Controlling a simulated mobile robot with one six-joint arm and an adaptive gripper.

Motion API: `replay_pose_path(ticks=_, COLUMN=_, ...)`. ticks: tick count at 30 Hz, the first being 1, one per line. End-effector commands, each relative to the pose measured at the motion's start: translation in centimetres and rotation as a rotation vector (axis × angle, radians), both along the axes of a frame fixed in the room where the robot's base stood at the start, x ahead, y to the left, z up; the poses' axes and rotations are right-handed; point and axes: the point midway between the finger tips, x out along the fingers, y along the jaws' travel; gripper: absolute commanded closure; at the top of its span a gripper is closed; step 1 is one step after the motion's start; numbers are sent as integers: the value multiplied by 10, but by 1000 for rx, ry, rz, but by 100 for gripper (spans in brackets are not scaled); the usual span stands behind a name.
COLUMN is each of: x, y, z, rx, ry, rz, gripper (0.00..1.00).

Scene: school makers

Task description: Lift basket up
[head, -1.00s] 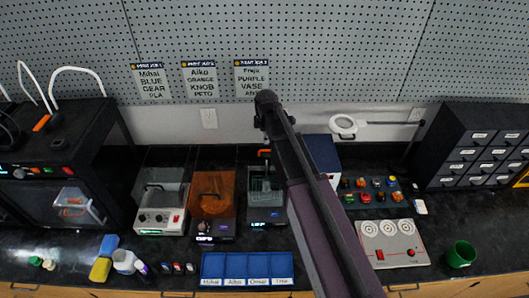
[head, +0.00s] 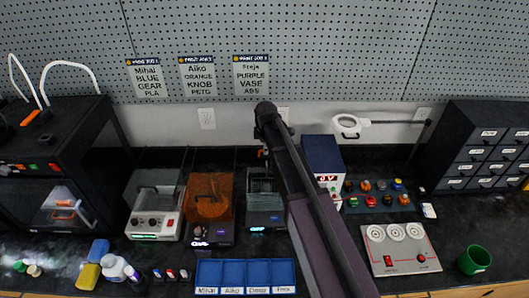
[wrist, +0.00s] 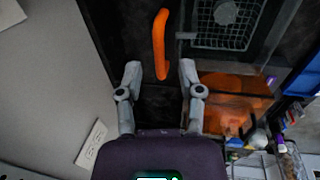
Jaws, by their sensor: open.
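The wire basket (wrist: 232,22) sits inside a clear-walled tank, the third bench machine from the left, also seen in the head view (head: 262,186). Its orange handle (wrist: 160,42) stands out at one side. In the wrist view my gripper (wrist: 160,72) is open and empty. The handle's near end shows between the two fingertips, with a gap on each side. I cannot tell how far above or below the fingers it is. In the head view my arm hides the gripper and most of the handle.
An orange-tinted machine (head: 210,198) stands left of the tank, and a blue box (head: 322,157) stands right. A blue tray (head: 245,275) lies at the front. A pegboard wall (head: 330,50) is behind.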

Motion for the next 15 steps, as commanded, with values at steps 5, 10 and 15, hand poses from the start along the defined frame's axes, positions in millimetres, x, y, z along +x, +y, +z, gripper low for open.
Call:
replay_pose_path(ticks=5, x=2, y=0, z=-9, rx=0, ry=0, rz=0, gripper=52)
replay_pose_path(ticks=10, x=2, y=0, z=-10, rx=0, ry=0, rz=0, gripper=52)
replay_pose_path(ticks=15, x=2, y=0, z=-9, rx=0, ry=0, rz=0, gripper=52)
